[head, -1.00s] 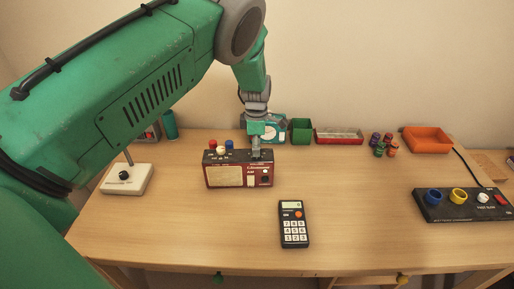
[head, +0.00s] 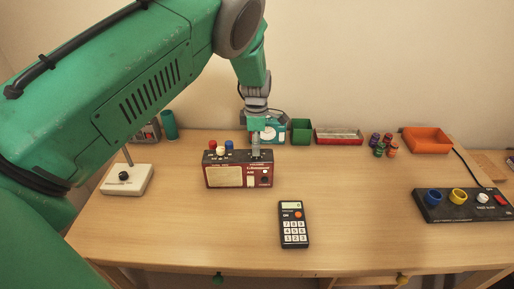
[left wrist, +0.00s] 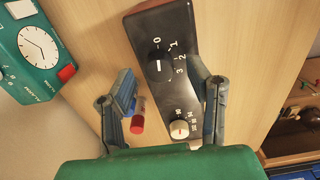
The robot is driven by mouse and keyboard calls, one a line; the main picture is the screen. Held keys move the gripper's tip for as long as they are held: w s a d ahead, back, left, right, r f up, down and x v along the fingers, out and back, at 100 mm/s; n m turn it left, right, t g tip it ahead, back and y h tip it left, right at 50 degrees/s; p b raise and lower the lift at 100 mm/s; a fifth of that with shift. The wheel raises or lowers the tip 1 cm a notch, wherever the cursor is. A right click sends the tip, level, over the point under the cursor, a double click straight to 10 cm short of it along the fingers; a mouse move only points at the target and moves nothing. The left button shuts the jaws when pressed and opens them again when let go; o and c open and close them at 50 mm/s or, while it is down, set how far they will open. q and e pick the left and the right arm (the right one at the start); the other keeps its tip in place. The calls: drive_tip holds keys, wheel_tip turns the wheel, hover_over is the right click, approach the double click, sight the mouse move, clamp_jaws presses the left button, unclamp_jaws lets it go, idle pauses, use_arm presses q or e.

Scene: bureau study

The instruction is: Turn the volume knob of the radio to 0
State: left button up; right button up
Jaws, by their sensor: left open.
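The radio (head: 224,176) is a dark red box with a black top, standing on the desk left of centre. In the left wrist view its black top (left wrist: 150,28) carries the dark volume knob (left wrist: 159,66), with a white mark and the figures 0 to 3 around it. The exact pointer direction is hard to tell. A small white knob (left wrist: 180,129) sits further along the top. My left gripper (head: 256,151) points down over the radio's right end. In the wrist view its open fingers (left wrist: 162,70) stand either side of the volume knob; contact cannot be told.
A teal clock (left wrist: 38,48) stands behind the radio. A calculator (head: 294,225) lies in front, a white switch box (head: 127,180) left, a black panel (head: 463,209) right. The middle right desk is clear.

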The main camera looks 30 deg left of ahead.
use_arm(q)
wheel_tip(320, 180, up, 10)
drive_tip(key=shift+r, duration=0.25)
idle(0.3)
